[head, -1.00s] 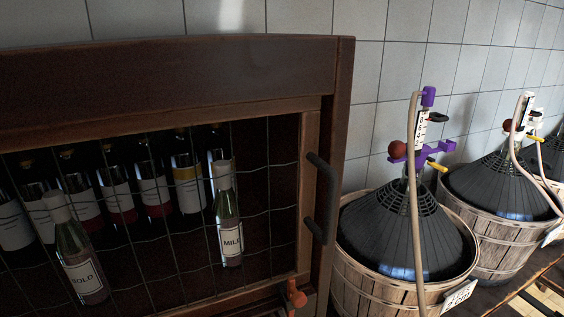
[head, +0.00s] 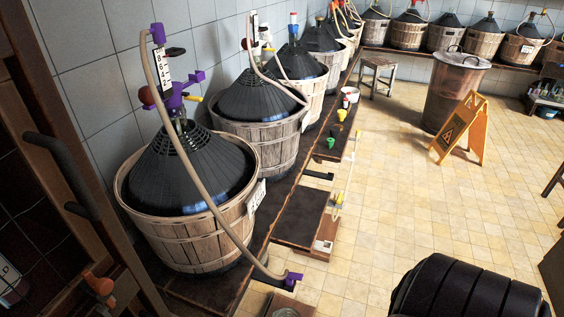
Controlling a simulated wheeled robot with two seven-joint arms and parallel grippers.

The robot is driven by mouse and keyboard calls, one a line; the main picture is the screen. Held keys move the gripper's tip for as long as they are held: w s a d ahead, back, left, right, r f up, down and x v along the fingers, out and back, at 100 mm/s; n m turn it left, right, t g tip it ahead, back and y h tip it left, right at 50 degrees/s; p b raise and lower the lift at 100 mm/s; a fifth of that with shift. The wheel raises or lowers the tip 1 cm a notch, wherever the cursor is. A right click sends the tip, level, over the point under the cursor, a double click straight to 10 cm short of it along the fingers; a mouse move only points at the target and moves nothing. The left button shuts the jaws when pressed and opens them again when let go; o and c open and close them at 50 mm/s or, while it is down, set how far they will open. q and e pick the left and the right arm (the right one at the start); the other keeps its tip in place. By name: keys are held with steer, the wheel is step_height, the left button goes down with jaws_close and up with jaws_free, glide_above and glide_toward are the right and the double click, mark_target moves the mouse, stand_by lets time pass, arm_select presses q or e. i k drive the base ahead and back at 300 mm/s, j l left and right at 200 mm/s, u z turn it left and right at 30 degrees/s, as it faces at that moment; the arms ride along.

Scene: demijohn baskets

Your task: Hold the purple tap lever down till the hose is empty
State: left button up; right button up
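The hose (head: 192,165) with purple fittings rises from the nearest basketed demijohn (head: 190,170), arches over its top and runs down its front. Its lower end carries a small purple tap (head: 293,278) beyond the shelf's front edge, above a small dark platform. Which part of the tap is the lever, and whether it is pressed, is too small to tell. A purple cap (head: 157,33) and a purple cross-shaped fitting (head: 184,88) sit above the demijohn neck. I cannot tell whether liquid is in the hose. Neither of my grippers is in view.
More basketed demijohns (head: 262,130) line the wall shelf. A dark low platform (head: 298,215) projects from it. A yellow warning sign (head: 462,128) and lidded barrel (head: 452,92) stand beyond. Tiled floor (head: 390,220) is open. A wooden cabinet door (head: 75,180) is at left.

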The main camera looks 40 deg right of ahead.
mark_target(291, 276)
steer(key=z, duration=0.95)
